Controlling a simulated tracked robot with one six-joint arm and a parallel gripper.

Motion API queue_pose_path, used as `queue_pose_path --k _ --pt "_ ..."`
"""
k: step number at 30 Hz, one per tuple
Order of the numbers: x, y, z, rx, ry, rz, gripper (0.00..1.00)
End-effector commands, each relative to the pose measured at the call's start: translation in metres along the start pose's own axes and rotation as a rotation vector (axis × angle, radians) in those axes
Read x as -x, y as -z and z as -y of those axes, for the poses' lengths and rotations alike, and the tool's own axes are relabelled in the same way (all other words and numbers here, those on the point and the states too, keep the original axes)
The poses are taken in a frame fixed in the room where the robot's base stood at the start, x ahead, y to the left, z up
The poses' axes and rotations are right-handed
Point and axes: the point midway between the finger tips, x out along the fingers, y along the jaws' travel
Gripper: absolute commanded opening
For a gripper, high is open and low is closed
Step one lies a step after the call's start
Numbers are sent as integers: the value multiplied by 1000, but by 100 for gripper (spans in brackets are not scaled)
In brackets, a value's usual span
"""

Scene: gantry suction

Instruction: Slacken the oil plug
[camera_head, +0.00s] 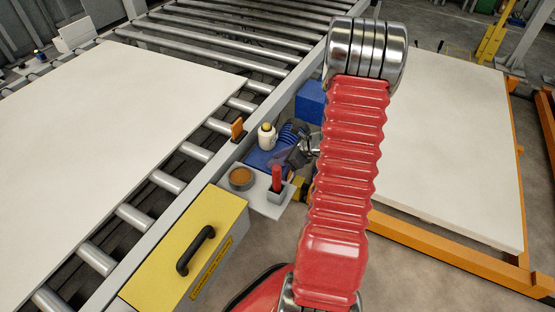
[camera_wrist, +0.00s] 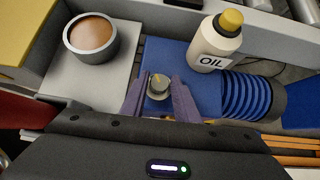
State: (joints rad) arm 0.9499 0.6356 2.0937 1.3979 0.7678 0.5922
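The oil plug (camera_wrist: 159,86) is a small grey metal knob with a yellow mark on top. It stands on the blue housing (camera_wrist: 183,55) in the middle of the wrist view. My gripper (camera_wrist: 156,97) has its two purple fingers spread, one on each side of the plug, with gaps visible between them and it. Whether the fingertips are level with the plug is hard to tell. In the head view my gripper (camera_head: 303,152) is small beside the blue unit and partly hidden by my red arm. The plug cannot be made out there.
A white oil bottle (camera_head: 267,137) with a yellow cap stands close behind the plug. A cup of brown liquid (camera_head: 241,179) and a red-handled tool (camera_head: 277,178) sit on a grey shelf. A yellow box (camera_head: 190,245) and roller conveyor (camera_head: 165,181) lie left.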

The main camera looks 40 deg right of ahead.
Motion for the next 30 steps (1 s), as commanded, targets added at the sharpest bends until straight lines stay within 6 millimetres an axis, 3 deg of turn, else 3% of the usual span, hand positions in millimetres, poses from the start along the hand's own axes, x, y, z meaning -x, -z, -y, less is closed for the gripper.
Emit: queue_pose_path --k 11,30 --pt "0 0 0 1 0 0 1" --pt "0 -1 3 108 -105 0 1"
